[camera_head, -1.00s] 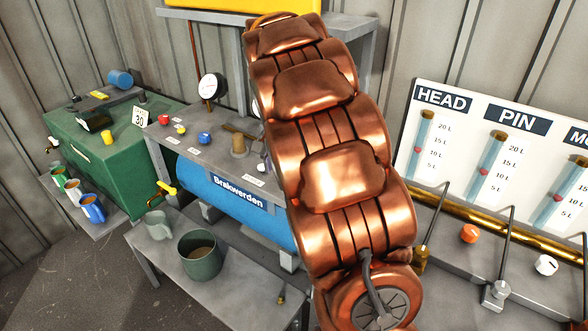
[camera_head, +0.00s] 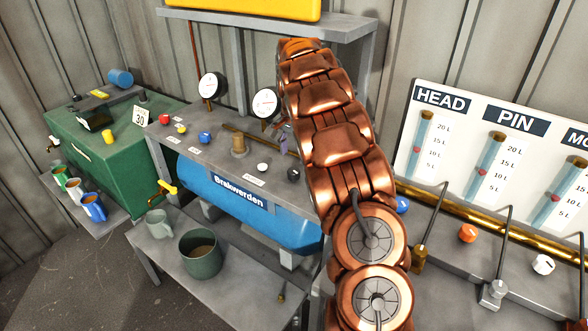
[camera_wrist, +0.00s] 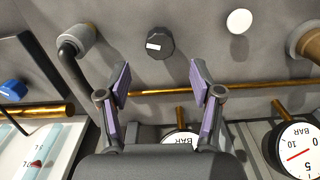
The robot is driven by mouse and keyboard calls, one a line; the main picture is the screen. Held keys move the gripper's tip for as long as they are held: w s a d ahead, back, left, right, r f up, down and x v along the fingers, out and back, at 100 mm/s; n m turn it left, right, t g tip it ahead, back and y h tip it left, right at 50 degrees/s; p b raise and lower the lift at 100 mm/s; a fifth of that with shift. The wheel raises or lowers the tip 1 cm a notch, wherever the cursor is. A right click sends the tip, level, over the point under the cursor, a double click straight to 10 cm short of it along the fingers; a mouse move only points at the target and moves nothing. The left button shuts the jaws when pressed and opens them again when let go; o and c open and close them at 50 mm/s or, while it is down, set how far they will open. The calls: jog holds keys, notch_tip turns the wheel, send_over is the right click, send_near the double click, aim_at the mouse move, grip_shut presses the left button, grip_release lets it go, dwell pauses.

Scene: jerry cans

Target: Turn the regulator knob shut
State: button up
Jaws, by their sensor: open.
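A black round knob with a white mark (camera_wrist: 157,43) sits on the grey bench panel in the wrist view, beyond my fingertips. It also shows in the head view (camera_head: 293,174), at the right end of the bench top. I cannot read a label that says which knob is the regulator. My gripper (camera_wrist: 160,78) is open and empty, its purple pads apart on either side of the line toward the black knob, not touching it. In the head view my gripper (camera_head: 282,135) is small and partly hidden by my copper arm, above the back of the bench.
A white knob (camera_wrist: 239,21) is beside the black one. A brass pipe (camera_wrist: 230,88) crosses below, with pressure gauges (camera_wrist: 297,145) at the bottom. A pipe elbow (camera_wrist: 77,46) stands left. The blue tank (camera_head: 235,200) lies beneath the bench top.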

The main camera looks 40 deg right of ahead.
aim_at(294, 170)
jog(key=shift+f+p, duration=1)
jog(key=shift+f, duration=2.4)
jog(key=shift+c, duration=0.2)
jog(key=c, duration=1.1)
jog(key=shift+f+b, duration=0.1)
jog(key=shift+b, duration=0.2)
